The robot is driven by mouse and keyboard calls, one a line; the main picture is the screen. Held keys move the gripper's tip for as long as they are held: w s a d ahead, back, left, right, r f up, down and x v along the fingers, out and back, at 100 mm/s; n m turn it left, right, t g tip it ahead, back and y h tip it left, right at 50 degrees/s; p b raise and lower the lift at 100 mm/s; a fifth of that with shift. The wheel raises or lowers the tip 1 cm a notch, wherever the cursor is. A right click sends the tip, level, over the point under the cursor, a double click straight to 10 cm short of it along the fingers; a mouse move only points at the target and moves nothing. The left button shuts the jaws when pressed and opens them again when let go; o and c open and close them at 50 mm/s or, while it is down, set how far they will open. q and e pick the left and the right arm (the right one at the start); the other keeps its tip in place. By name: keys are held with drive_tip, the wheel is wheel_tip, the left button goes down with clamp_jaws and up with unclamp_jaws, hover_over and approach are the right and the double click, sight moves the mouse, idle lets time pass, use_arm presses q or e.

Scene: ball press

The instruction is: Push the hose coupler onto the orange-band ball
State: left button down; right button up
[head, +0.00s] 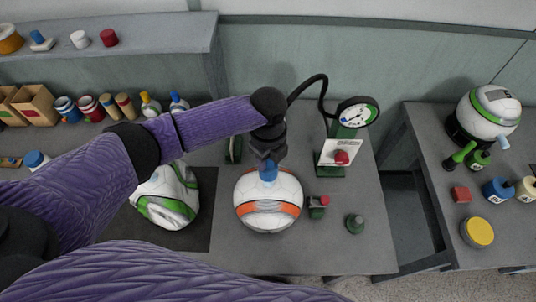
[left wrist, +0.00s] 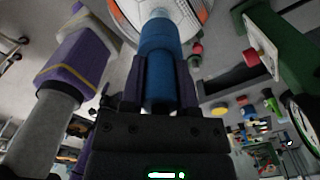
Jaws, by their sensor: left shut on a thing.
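The orange-band ball (head: 267,205) is white with an orange stripe and sits on the grey table, looking round. My left gripper (head: 268,158) is directly above it, shut on the blue hose coupler (head: 268,172). In the left wrist view the coupler (left wrist: 158,65) is held between both fingers (left wrist: 160,85), with its far end at the ball's white surface (left wrist: 190,15). The exact contact there is hard to tell. A black hose (head: 310,83) arches from the gauge stand toward the gripper. My right gripper is not in view.
The gauge stand (head: 330,155) with its dial (head: 357,112) and red knob stands right of the ball. A slack green-striped ball (head: 166,198) lies on a dark mat (head: 205,225) at left. A side table (head: 440,200) holds another ball.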

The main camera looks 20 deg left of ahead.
sight(268, 165)
use_arm(q)
drive_tip(key=shift+f+b, duration=1.05)
drive_tip(key=shift+f, duration=0.6)
drive_tip(key=shift+c, duration=1.4)
unclamp_jaws()
wheel_tip(268, 165, up, 10)
drive_tip(key=shift+r+p, duration=0.1)
drive_tip(key=shift+p, duration=0.4)
